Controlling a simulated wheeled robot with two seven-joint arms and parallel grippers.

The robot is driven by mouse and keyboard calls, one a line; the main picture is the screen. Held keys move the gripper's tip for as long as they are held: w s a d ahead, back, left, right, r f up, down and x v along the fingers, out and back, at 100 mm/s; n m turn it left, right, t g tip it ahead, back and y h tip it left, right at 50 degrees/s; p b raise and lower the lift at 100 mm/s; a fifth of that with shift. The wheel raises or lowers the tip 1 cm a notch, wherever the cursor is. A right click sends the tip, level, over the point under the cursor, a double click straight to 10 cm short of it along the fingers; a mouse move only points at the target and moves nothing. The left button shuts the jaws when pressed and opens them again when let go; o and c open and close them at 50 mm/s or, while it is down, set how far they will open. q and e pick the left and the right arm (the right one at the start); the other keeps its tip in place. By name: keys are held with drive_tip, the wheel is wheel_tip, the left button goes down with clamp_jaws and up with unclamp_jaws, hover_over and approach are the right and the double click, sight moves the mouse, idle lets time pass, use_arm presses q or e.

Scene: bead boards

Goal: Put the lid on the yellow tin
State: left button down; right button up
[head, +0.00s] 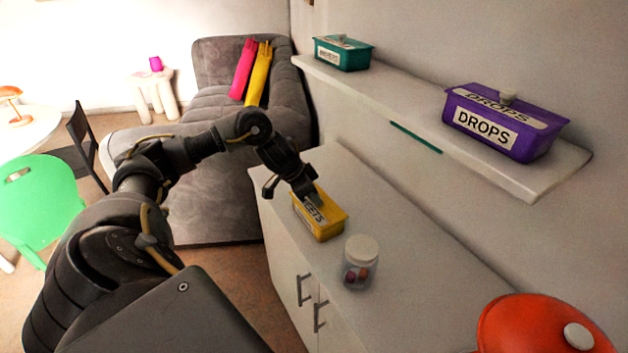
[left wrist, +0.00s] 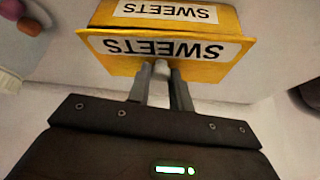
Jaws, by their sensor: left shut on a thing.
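The yellow tin (head: 326,232) stands on the white cabinet top in the head view. Its labelled side (left wrist: 120,7) shows at the top of the left wrist view. A yellow lid (left wrist: 93,42) marked SWEETS lies across the tin's top in that view. My left gripper (left wrist: 160,72) is shut on the pale knob of the lid. In the head view my left gripper (head: 312,200) is right at the tin and covers part of it. I cannot tell whether the lid rests fully on the rim. My right gripper is not in view.
A clear jar (head: 360,262) with a white cap stands close in front of the tin. A red round lidded pot (head: 530,325) is at the lower right. A wall shelf (head: 400,105) above holds a purple tin (head: 500,122) and a teal tin (head: 343,54).

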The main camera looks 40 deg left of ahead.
use_arm(q)
drive_tip(key=c, duration=0.8)
unclamp_jaws()
drive_tip(key=shift+o, duration=0.2)
wheel_tip(320, 180, up, 8)
drive_tip(key=p, duration=0.9)
drive_tip(key=shift+c, duration=0.5)
clamp_jaws()
idle(0.3)
drive_tip(key=shift+f, duration=0.3)
idle(0.7)
